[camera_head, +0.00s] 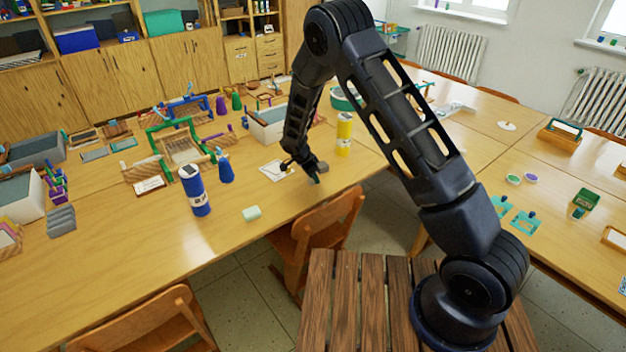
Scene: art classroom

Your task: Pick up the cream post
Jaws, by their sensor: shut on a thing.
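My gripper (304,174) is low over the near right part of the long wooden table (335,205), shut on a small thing. That thing is mostly hidden by the dark fingers and too small to name. I cannot make out the cream post clearly in this view. A white card with a dark outline (271,172) lies flat just left of my gripper. A small brownish block (322,167) shows at the right side of the fingers.
A yellow bottle (344,134) is behind right. A wooden chair (318,240) is tucked at the near edge. The table front is mostly clear.

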